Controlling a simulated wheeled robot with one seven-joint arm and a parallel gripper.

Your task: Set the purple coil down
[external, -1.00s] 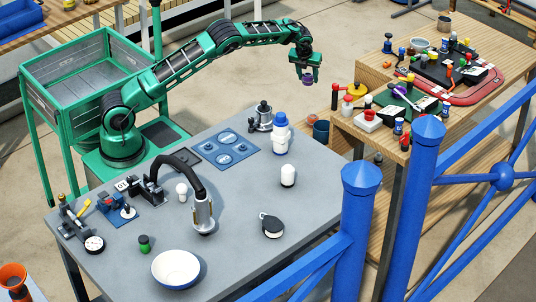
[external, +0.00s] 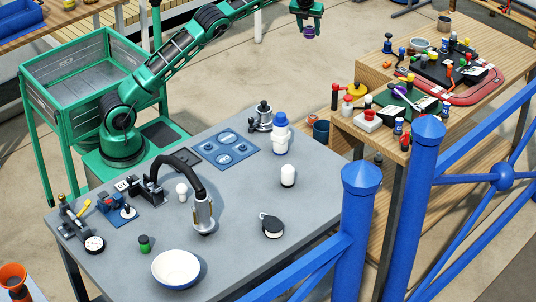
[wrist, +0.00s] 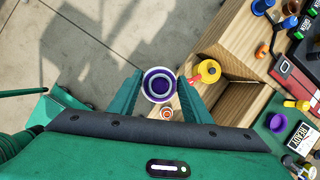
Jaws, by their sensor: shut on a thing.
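The purple coil (external: 308,32) is a small purple ring with a pale band. In the wrist view the coil (wrist: 158,84) sits between the two green fingers, its round end facing the camera. My gripper (external: 307,28) is shut on it at the top of the external view, held high in the air. In the wrist view my gripper (wrist: 158,92) has floor and the edge of a wooden bench below it.
The grey table (external: 325,195) carries a white bowl (external: 176,268), a blue-and-white bottle (external: 280,135) and a blue mat with round spots (external: 225,150). The wooden bench (external: 372,72) at right is crowded. Blue railings (external: 361,215) stand at front right.

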